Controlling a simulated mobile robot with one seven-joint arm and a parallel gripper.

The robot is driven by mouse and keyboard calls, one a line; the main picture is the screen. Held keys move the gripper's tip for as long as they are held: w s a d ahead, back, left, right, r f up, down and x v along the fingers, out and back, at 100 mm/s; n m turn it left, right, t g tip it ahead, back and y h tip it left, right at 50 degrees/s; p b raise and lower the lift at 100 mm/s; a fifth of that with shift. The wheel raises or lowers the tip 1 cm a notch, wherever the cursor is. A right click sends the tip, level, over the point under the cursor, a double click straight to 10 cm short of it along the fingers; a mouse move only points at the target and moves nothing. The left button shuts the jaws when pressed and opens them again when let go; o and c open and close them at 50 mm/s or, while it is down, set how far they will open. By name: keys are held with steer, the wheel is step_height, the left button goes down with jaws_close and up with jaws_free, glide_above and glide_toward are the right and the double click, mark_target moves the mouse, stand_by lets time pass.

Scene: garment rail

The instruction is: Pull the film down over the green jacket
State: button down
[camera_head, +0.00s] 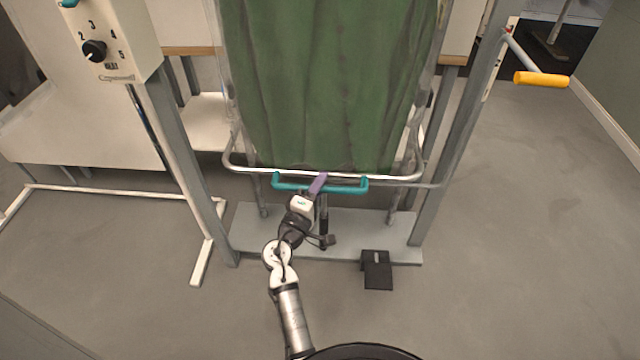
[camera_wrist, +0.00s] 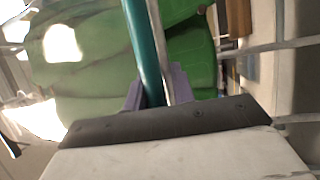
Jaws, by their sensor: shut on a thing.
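The green jacket (camera_head: 330,80) hangs upright in the frame, and clear film (camera_head: 226,70) shows faintly along its sides. A metal hoop (camera_head: 240,170) runs around the jacket's lower end, with a teal handle (camera_head: 350,188) on its front. My gripper (camera_head: 319,182), with purple fingers, is shut on the teal handle in front of the jacket's hem. In the wrist view the teal handle (camera_wrist: 143,45) runs between the fingers (camera_wrist: 153,88), and the green jacket (camera_wrist: 95,60) lies behind it. The film's lower edge is hard to make out.
A control box with a numbered dial (camera_head: 95,50) stands at upper left. A lever with a yellow grip (camera_head: 541,79) sticks out at right. Grey posts (camera_head: 455,130) flank the jacket. A black pedal (camera_head: 377,270) lies on the floor by the grey base plate (camera_head: 345,225).

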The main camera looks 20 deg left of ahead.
step_height(320, 180, down, 8)
steer(key=b, duration=0.7)
steer(key=shift+f+b, duration=0.25)
steer(key=shift+b, duration=0.15)
steer(key=shift+d, duration=0.1)
steer(key=c, duration=1.3)
jaws_free()
step_height(320, 180, up, 20)
steer(key=p, duration=0.3)
steer(key=shift+r, duration=0.15)
